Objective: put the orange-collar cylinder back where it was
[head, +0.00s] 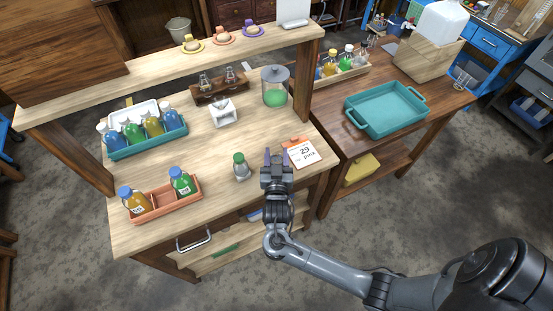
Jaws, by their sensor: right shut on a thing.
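My right gripper (275,157) is above the front right of the wooden bench, just left of the note card. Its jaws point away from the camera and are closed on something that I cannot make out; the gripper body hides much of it. I cannot clearly pick out an orange-collar cylinder. A small orange ring-shaped piece (223,36) sits on the raised shelf (150,65), between a yellow one (193,45) and a purple one (253,30). My left gripper is not in view.
A green-capped bottle (240,166) stands left of the gripper, near the note card (302,153). An orange tray (165,203) and a teal rack (148,140) hold bottles. A lidded jar (275,87) stands behind. An empty teal tray (386,108) is on the right table. Mid-bench is mostly clear.

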